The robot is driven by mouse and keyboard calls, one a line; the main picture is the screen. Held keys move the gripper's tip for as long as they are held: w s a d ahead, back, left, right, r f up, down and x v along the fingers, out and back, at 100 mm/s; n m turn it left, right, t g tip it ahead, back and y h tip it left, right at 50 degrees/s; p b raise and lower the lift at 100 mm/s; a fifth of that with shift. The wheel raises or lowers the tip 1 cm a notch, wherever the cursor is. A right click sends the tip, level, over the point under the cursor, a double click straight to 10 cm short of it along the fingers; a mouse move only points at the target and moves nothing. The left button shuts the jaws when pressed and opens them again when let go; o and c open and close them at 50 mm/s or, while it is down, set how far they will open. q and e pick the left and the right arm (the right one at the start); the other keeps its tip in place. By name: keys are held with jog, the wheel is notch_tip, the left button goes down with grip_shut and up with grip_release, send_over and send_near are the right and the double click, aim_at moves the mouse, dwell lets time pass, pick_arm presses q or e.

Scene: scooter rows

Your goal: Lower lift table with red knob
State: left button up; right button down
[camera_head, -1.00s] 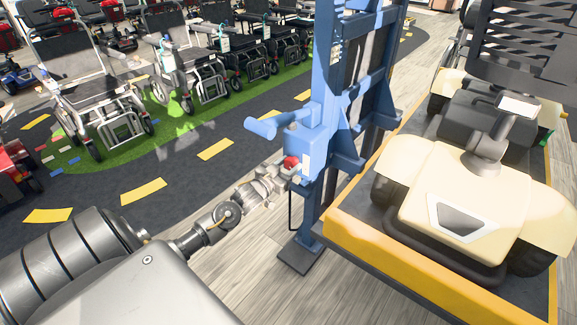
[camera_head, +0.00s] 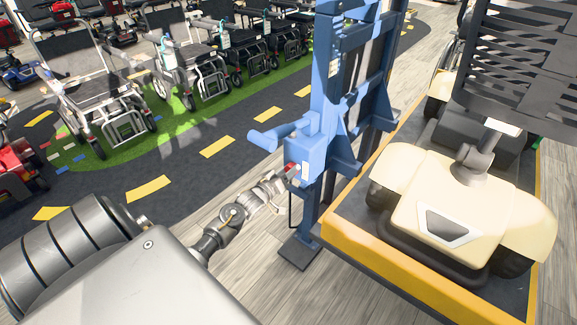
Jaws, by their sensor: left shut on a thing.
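The blue lift table frame (camera_head: 325,110) stands upright in the middle. The red knob (camera_head: 291,167) sits low on the side of its blue box (camera_head: 307,146), partly hidden by my gripper. My left gripper (camera_head: 287,175) is at the red knob, shut on it. My left arm reaches in from the lower left. The lift platform (camera_head: 362,255), with a yellow edge, is at the right and carries a cream scooter (camera_head: 452,200). It appears low, near the floor. My right gripper is not in view.
Several wheelchairs (camera_head: 103,110) stand in a row on green flooring at the back left. A red scooter (camera_head: 18,165) is at the left edge. Dark floor with yellow dashes (camera_head: 217,147) and grey wood flooring lie between.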

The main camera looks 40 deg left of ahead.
pick_arm(q)
jog(key=n+p, duration=0.5)
jog(key=n, duration=0.3)
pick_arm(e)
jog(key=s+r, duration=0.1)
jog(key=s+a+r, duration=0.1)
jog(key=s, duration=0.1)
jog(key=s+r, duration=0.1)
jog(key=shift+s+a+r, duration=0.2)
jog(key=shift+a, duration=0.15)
pick_arm(q)
jog(key=shift+a+n, duration=0.1)
jog(key=shift+n, duration=0.3)
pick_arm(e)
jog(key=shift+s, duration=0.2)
pick_arm(q)
jog(key=o, duration=1)
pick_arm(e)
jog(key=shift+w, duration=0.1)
pick_arm(q)
jog(key=shift+s+f, duration=0.1)
jog(key=s, duration=1)
jog(key=shift+s, duration=0.3)
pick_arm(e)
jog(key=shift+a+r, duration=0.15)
